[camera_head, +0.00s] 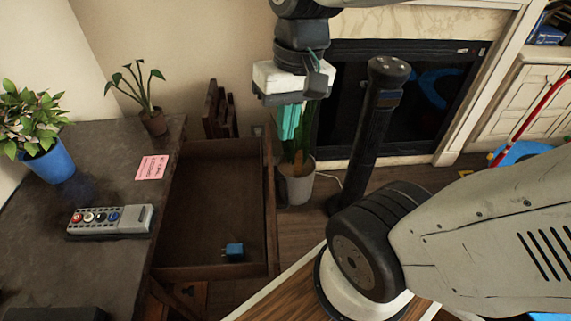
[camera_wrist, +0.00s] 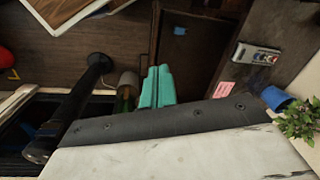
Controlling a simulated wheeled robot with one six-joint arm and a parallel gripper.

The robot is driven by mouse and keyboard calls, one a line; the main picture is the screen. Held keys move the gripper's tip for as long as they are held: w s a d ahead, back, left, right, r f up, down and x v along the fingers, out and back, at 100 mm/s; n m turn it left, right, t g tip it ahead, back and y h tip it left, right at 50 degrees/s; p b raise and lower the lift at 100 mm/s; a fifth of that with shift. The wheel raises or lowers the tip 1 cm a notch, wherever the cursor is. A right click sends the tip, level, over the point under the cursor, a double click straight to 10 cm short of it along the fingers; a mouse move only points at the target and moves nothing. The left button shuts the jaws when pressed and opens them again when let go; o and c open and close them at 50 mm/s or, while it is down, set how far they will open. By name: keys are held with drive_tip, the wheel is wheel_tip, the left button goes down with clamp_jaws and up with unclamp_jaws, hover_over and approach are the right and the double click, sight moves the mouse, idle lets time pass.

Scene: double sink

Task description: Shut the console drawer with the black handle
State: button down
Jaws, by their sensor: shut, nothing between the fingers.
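The console drawer (camera_head: 205,205) is pulled out to the right of the dark console (camera_head: 112,262), with its inside showing. A small blue object (camera_head: 234,251) lies in it near the front corner. The drawer also shows in the wrist view (camera_wrist: 200,55), with the blue object (camera_wrist: 180,31) inside. The black handle is not visible; the drawer front's outer face is turned away. My gripper (camera_head: 288,135) has teal fingers pointing down, shut and empty, just right of the drawer front's far end. The fingers show in the wrist view (camera_wrist: 157,90); whether they touch the drawer cannot be told.
A remote-like device (camera_head: 110,220), a pink note (camera_head: 151,167), a blue-potted plant (camera_head: 50,163) and a small brown-potted plant (camera_head: 153,121) stand on the console. A white-potted cactus (camera_head: 298,185) stands behind my gripper. A black post (camera_head: 375,125) stands to the right.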

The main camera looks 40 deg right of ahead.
drive_tip(key=w+d+f+m+y, duration=0.5)
drive_tip(key=w+d+f+m, duration=0.5)
drive_tip(key=w+f+m, duration=0.25)
drive_tip(key=d+f+m+t+y, duration=0.1)
drive_tip(key=d+f+m+t, duration=0.1)
drive_tip(key=d+f+m, duration=0.5)
drive_tip(key=d+f+m+t, duration=0.3)
drive_tip(key=d+f, duration=0.2)
drive_tip(key=f, duration=0.5)
drive_tip(key=a+r+x, duration=0.1)
drive_tip(key=x, duration=1.1)
drive_tip(key=shift+w+a+r, duration=0.25)
drive_tip(key=shift+w+a, duration=0.1)
drive_tip(key=shift+w, duration=0.1)
